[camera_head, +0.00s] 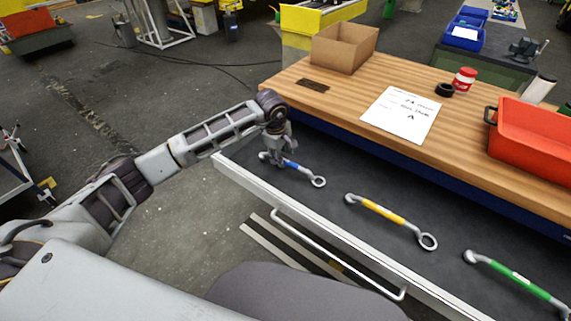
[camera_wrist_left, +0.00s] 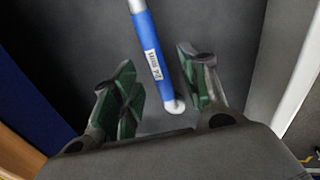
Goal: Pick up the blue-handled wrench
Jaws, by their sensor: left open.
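The blue-handled wrench (camera_head: 293,165) lies in the open drawer, at its left end in the head view. Its ring end (camera_head: 318,181) points to the right, and its other end is partly hidden by my gripper. My left gripper (camera_head: 279,160) is over the left part of this wrench. In the left wrist view the blue handle (camera_wrist_left: 153,55) lies between the two green-padded fingers of my open left gripper (camera_wrist_left: 160,95), closer to the right finger. I see a gap on both sides of the handle. My right gripper is not in view.
A yellow-handled wrench (camera_head: 382,210) and a green-handled wrench (camera_head: 520,281) lie further right in the drawer (camera_head: 330,212). The wooden worktop (camera_head: 340,95) above holds a cardboard box (camera_head: 344,48), a paper sheet (camera_head: 401,113) and a red bin (camera_head: 530,140). The drawer's white front edge is close.

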